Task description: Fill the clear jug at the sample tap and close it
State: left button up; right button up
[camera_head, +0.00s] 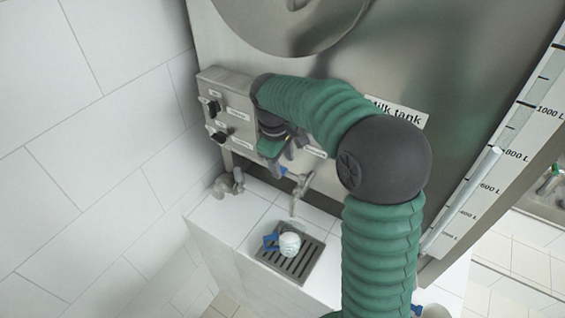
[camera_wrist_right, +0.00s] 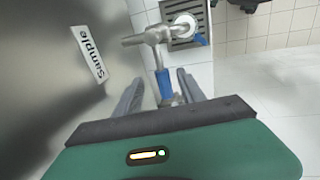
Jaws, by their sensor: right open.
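The clear jug (camera_head: 289,244), pale with a blue handle (camera_head: 270,243), stands on the drain grate below the sample tap (camera_head: 300,188). Part of it shows at the top of the right wrist view (camera_wrist_right: 188,27). Its fill level cannot be told. The metal tap (camera_wrist_right: 152,37) has a blue lever (camera_wrist_right: 163,84). My left gripper is not in view.
The grey drain grate (camera_head: 306,263) is set in a white tiled ledge (camera_head: 232,224). A control box with black knobs (camera_head: 226,112) and the steel milk tank (camera_head: 450,60) stand behind. Another valve (camera_head: 227,184) is at the ledge's left. A tiled wall (camera_head: 80,130) bounds the left side.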

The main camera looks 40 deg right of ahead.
jog(key=shift+w+d+f, duration=0.1)
jog(key=shift+d+f, duration=0.05)
jog(key=shift+f, duration=0.5)
jog(key=shift+w+f, duration=0.2)
jog(key=shift+f, duration=0.15)
jog(key=shift+a, duration=0.3)
jog(key=shift+s+r, duration=0.1)
jog(key=shift+s, duration=0.05)
jog(key=shift+c, duration=1.2)
jog(key=shift+d, duration=0.1)
grip_shut()
